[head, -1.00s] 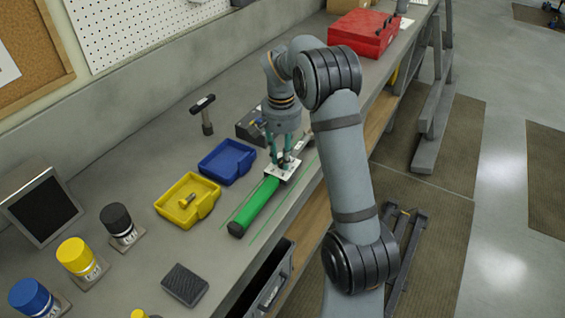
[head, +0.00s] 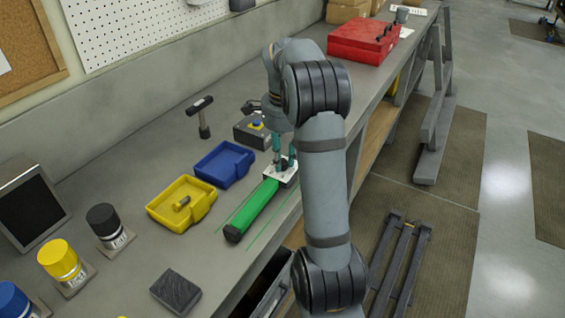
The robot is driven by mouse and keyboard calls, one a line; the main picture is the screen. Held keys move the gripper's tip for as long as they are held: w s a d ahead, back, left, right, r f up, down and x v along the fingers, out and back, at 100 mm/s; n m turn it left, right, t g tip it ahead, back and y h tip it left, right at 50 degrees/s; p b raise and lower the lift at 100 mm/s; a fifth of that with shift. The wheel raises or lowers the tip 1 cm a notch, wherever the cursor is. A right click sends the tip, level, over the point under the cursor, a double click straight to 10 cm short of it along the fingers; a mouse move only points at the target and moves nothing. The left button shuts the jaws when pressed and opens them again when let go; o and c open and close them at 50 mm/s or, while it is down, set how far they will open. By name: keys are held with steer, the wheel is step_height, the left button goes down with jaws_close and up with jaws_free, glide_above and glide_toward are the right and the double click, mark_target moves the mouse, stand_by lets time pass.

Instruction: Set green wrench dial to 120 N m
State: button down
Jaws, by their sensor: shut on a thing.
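The green wrench (head: 258,207) lies on the bench between thin green lines, its dark end toward the front. A white dial plate (head: 273,168) sits at its far end. My gripper (head: 284,165) points down onto this plate with its teal fingers, shut on the dial. The dial's knob and its scale are too small and too covered by the fingers to read.
A blue tray (head: 246,164) and a yellow tray (head: 206,209) holding a small part stand left of the wrench. A dark block (head: 176,291) lies in front.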

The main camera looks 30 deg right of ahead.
steer(key=m+b, duration=0.2)
steer(key=m, duration=0.2)
steer(key=shift+f+m, duration=0.15)
steer(key=shift+m, duration=0.25)
steer(key=m+b, duration=0.2)
steer(key=m, duration=0.2)
steer(key=m+b, duration=0.1)
steer(key=m, duration=0.4)
steer(key=shift+a+h+b, duration=0.1)
steer(key=shift+h+b, duration=0.2)
steer(key=shift+b, duration=0.05)
steer(key=shift+m+b, duration=0.65)
steer(key=shift+m, duration=1.65)
steer(key=c, duration=1.5)
jaws_free()
steer(key=shift+r, duration=0.2)
